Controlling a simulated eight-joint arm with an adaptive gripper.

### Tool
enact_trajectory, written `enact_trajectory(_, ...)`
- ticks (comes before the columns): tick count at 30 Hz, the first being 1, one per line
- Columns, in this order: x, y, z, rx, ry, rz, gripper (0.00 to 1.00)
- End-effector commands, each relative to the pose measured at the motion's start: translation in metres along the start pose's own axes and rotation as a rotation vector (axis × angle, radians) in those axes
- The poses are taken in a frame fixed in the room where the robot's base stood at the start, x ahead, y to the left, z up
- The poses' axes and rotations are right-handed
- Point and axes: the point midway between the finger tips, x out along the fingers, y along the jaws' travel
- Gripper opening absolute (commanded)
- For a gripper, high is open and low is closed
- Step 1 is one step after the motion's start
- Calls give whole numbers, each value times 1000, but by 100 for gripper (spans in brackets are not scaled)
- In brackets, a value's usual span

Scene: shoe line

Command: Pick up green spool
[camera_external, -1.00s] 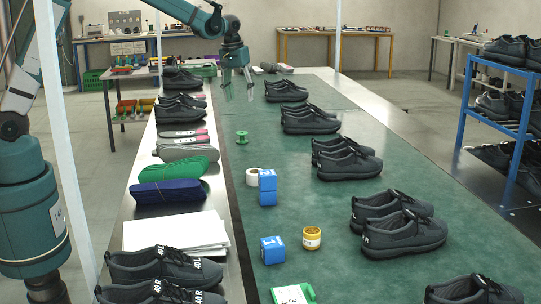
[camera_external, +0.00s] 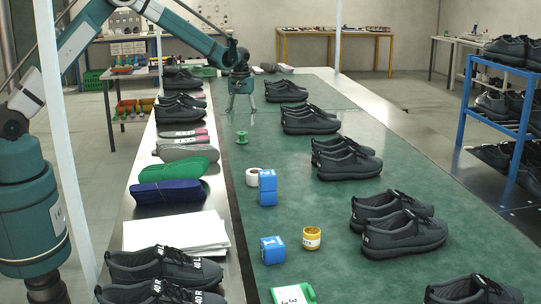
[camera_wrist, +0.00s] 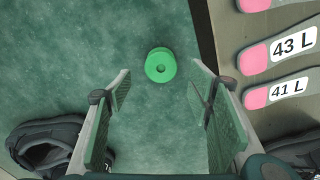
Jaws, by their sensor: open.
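The green spool (camera_external: 241,137) stands upright on the green mat (camera_external: 300,220) of the long table, near the mat's left edge. My gripper (camera_external: 240,108) is above the mat, behind the spool in the external view, pointing down with its fingers spread. My gripper (camera_wrist: 160,88) is open and empty.
Pairs of dark shoes (camera_external: 312,120) line the mat's right side. Insoles (camera_external: 183,138) lie on the left strip; two show labels (camera_wrist: 292,46) in the wrist view. Mat around the spool is clear.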

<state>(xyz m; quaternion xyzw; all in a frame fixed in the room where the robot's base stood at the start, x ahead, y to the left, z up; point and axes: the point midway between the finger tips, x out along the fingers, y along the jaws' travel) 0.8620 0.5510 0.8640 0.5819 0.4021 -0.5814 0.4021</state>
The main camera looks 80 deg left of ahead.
Motion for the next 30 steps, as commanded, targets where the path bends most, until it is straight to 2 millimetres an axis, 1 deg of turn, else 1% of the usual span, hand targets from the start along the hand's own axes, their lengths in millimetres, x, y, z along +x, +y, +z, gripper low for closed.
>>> enact_trajectory(11,2,0,-1,-2,-1,-1,52)
enact_trajectory(14,6,0,-1,-2,-1,-1,52)
enact_trajectory(21,25,-1,0,-2,-1,-1,52)
enact_trajectory(30,27,-1,-1,-2,-1,-1,52)
